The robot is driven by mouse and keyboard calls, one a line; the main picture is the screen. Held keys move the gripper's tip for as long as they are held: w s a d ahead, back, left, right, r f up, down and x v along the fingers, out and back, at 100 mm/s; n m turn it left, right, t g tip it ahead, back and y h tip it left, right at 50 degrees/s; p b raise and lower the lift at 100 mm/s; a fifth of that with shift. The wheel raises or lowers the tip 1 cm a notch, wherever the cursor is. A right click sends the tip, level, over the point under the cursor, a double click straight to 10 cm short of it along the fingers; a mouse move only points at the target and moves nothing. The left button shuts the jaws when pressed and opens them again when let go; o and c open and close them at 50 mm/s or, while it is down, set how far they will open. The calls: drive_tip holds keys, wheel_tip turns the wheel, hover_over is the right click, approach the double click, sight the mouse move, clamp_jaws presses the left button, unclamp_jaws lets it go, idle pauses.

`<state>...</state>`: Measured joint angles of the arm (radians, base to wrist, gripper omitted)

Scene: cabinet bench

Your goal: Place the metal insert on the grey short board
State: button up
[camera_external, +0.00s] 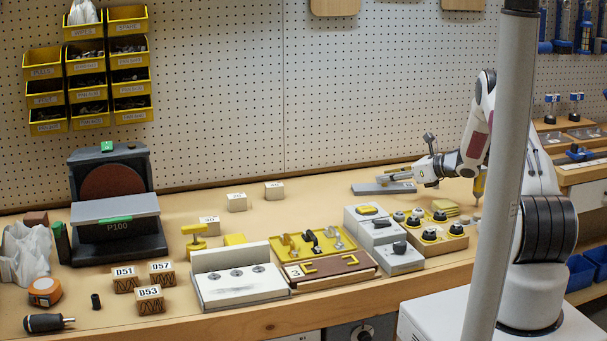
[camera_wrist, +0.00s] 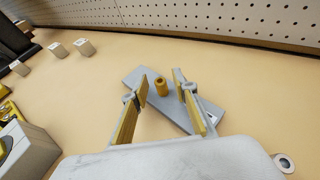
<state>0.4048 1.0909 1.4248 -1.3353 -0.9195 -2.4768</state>
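A small brass-coloured hollow cylinder, which looks like the metal insert (camera_wrist: 161,87), stands upright on the grey short board (camera_wrist: 139,75). The board lies flat on the bench and also shows in the external view (camera_external: 368,189). My gripper (camera_wrist: 160,84) is open, with its two yellow-padded fingers spread on either side of the insert. A narrow gap shows between the insert and each finger. In the external view my gripper (camera_external: 394,176) is low over the board, and I cannot make out the insert there.
White blocks (camera_external: 237,202) stand left of the board. A grey switch box (camera_external: 398,259) and a tray of black knobs (camera_external: 440,242) stand nearer the front. A metal ring (camera_wrist: 284,163) lies on the bench. The pegboard wall (camera_wrist: 240,18) rises behind.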

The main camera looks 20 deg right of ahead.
drive_tip(key=shift+v, duration=3)
wheel_tip(320, 180, up, 16)
drive_tip(key=d+m+t+h, duration=0.1)
drive_tip(key=d+m+h, duration=0.1)
drive_tip(key=m+h, duration=0.65)
drive_tip(key=s+r+m+h, duration=0.1)
drive_tip(key=s+r+m, duration=0.95)
drive_tip(key=m, duration=0.35)
drive_tip(key=s+a+f+m+g, duration=0.1)
drive_tip(key=s+a+m, duration=0.4)
drive_tip(key=s, duration=0.7)
drive_tip(key=s+a+m+g+y, duration=0.1)
drive_tip(key=s+a+m+g, duration=0.2)
drive_tip(key=s, duration=1)
drive_tip(key=s+a+f+m+g+y, duration=0.1)
drive_tip(key=s+a+m, duration=0.5)
drive_tip(key=s+m, duration=0.6)
drive_tip(key=shift+s+a+f+g, duration=0.35)
drive_tip(key=shift+a+g, duration=0.05)
drive_tip(key=shift+g, duration=0.4)
